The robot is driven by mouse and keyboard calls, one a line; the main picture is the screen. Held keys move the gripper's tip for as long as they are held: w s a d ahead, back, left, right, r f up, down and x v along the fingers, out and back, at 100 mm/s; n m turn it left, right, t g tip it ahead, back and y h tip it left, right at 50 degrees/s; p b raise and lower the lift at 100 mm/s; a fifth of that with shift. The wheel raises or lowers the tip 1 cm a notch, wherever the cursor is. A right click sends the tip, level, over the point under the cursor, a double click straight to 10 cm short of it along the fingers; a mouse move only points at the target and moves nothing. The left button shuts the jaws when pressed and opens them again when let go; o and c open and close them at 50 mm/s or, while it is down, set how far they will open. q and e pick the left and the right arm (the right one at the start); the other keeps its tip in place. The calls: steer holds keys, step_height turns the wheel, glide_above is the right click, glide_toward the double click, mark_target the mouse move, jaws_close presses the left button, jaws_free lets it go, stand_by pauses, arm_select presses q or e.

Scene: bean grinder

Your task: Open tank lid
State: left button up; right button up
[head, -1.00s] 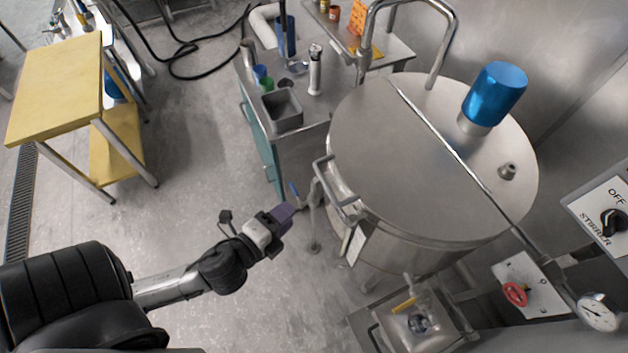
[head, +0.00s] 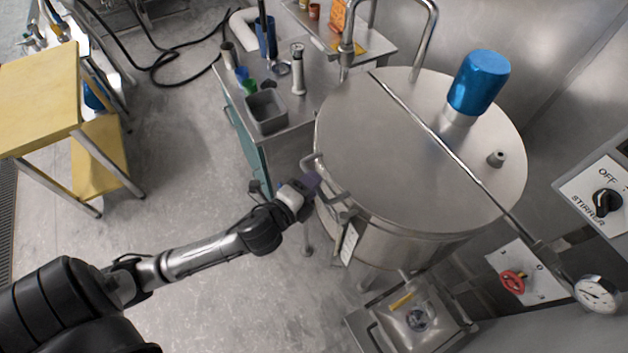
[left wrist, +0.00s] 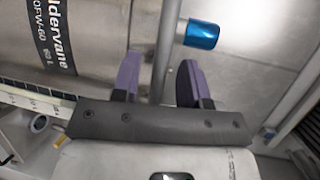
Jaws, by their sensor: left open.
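The large steel tank (head: 400,245) stands right of centre in the head view. Its round lid is shut, with a hinged front half (head: 385,150) and a bar across it. A bent tube handle (head: 335,193) sits at the lid's left front edge. My left gripper (head: 312,182) is at this handle. In the left wrist view, the purple fingers of my left gripper (left wrist: 160,82) are apart, with the handle's metal bar (left wrist: 169,45) between them. Whether a finger touches the bar is unclear. The tank wall with its printed label (left wrist: 85,45) shows at the left there. My right gripper is not in view.
A blue motor (head: 479,82) stands on the lid's rear half. A tall bent pipe (head: 432,35) rises behind the tank. A steel bench (head: 290,100) with cups and a bin is behind left. The stirrer switch panel (head: 600,200) is at right.

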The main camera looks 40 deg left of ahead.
arm_select(q)
steer(key=shift+w+f, duration=0.15)
steer(key=shift+w, duration=0.65)
steer(key=shift+c, duration=0.2)
jaws_close()
